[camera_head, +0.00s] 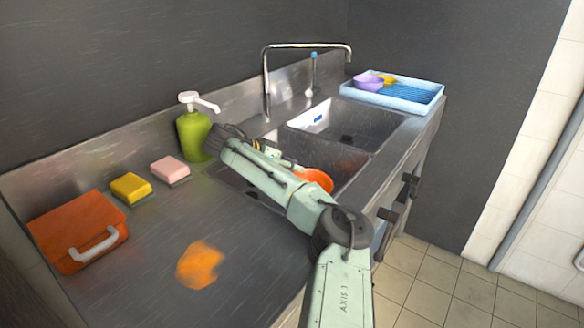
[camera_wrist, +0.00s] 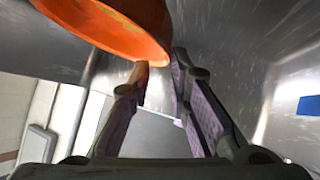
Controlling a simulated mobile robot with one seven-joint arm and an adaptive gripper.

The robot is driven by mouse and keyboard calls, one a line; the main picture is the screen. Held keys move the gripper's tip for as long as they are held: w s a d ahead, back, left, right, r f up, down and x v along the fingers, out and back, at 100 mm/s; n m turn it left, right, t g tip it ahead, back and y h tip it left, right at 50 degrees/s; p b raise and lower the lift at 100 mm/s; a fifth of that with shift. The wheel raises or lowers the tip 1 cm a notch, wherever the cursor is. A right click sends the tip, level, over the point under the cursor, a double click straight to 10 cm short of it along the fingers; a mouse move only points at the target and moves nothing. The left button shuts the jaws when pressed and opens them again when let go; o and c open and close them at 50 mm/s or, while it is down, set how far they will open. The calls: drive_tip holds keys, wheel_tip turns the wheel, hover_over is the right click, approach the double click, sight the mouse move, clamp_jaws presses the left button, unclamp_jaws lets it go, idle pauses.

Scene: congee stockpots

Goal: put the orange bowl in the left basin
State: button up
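The orange bowl (camera_head: 316,179) shows in the head view beyond my arm, in or over the left basin (camera_head: 345,165), the nearer one. My arm hides part of the bowl and basin. In the wrist view the bowl (camera_wrist: 118,22) fills the upper left. My gripper (camera_wrist: 160,66) has its fingertips close together at the bowl's rim, with the rim between them. The bowl looks tilted. Whether it touches the basin floor cannot be told.
The right basin (camera_head: 365,128) lies farther back, with a tap (camera_head: 266,75) behind. A blue tray (camera_head: 410,91) holds a purple bowl (camera_head: 367,82). A green soap bottle (camera_head: 194,135), pink sponge (camera_head: 170,168), yellow sponge (camera_head: 131,187) and orange box (camera_head: 78,232) line the counter's left side.

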drive_tip(key=shift+o, duration=0.5)
drive_tip(key=shift+r, duration=0.25)
drive_tip(key=p+v, duration=0.1)
drive_tip(key=v, duration=1.1)
drive_tip(key=shift+r, duration=0.4)
drive_tip(key=shift+o, duration=0.6)
drive_tip(key=shift+w, duration=0.1)
